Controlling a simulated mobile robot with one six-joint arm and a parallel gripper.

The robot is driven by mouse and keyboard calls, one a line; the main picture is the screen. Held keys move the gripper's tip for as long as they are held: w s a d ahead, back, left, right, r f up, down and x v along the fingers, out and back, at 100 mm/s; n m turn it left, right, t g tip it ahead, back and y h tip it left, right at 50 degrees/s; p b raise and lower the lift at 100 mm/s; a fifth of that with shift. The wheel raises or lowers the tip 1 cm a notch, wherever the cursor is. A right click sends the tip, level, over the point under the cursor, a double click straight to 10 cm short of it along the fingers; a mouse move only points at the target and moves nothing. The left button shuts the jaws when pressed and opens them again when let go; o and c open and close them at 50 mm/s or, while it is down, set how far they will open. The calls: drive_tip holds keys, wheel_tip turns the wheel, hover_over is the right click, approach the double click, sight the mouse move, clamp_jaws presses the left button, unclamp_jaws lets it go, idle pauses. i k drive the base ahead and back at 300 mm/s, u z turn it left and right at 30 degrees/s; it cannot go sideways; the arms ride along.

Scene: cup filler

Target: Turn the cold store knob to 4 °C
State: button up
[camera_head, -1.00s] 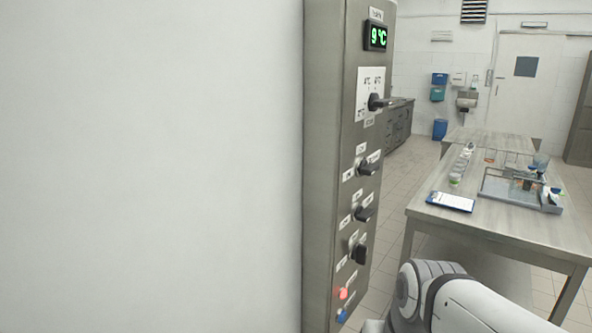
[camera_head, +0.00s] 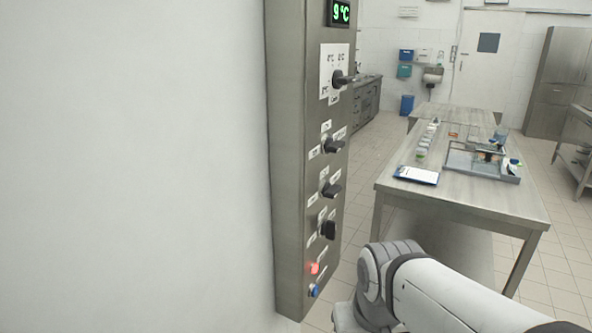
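A grey metal control panel (camera_head: 290,150) stands on the wall at the left of the head view. Its green display (camera_head: 341,12) reads 9 °C. Below it, a black knob (camera_head: 343,79) sits on a white dial plate (camera_head: 328,62) with temperature marks too small to read surely. This is the top knob; its handle points to the right. My arm shows at the lower right, but my gripper is out of view.
Lower on the panel are several more black knobs (camera_head: 332,146), a red button (camera_head: 315,268) and a blue button (camera_head: 314,290). A metal table (camera_head: 470,205) with a clipboard (camera_head: 416,175) and a tray (camera_head: 455,165) stands at the right. Tiled floor lies between panel and table.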

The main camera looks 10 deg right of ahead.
sight(338, 80)
drive_tip(key=u, duration=1.2)
drive_tip(key=k, duration=1.3)
drive_tip(key=z, duration=1.05)
drive_tip(key=i, duration=1)
drive_tip(key=z, duration=0.05)
